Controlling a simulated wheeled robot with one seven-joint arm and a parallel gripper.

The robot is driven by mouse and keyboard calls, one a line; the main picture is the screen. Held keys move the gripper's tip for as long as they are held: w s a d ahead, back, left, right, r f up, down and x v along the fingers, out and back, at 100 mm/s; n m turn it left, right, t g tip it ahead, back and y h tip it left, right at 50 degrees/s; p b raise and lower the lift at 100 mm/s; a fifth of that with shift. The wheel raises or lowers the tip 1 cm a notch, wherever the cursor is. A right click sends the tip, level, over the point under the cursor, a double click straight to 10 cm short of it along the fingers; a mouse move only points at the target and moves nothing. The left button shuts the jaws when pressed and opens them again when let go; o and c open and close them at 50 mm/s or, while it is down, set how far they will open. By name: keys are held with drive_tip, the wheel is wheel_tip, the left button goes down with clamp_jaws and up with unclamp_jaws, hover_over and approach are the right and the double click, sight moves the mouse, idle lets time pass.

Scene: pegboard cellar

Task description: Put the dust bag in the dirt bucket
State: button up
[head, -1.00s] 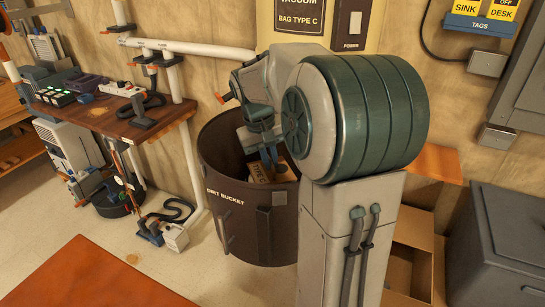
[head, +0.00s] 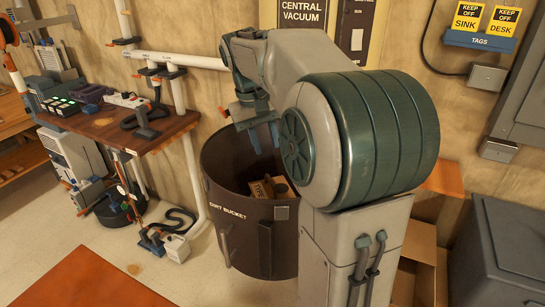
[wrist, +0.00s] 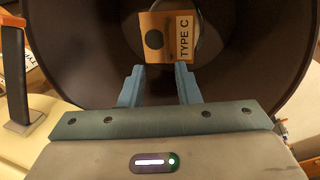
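The dust bag (head: 266,188) is a tan card-like piece marked "TYPE C". It lies inside the dark brown dirt bucket (head: 240,238), low behind the near rim, and its lower part is hidden by that rim in the head view. My gripper (head: 266,139) is above the bucket, pointing down, with its blue fingers apart and nothing between them. In the wrist view the bag (wrist: 168,36) shows inside the round bucket (wrist: 70,45), beyond the open fingertips (wrist: 160,72) and clear of them.
A wooden bench (head: 115,138) with several devices stands at the left. A cardboard box (head: 415,262) and a grey bin (head: 505,250) stand at the right. A central vacuum panel (head: 310,18) is on the wall behind. Bare floor (head: 130,235) lies left of the bucket.

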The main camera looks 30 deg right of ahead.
drive_tip(key=r, duration=0.3)
drive_tip(key=shift+a, duration=0.3)
idle(1.0)
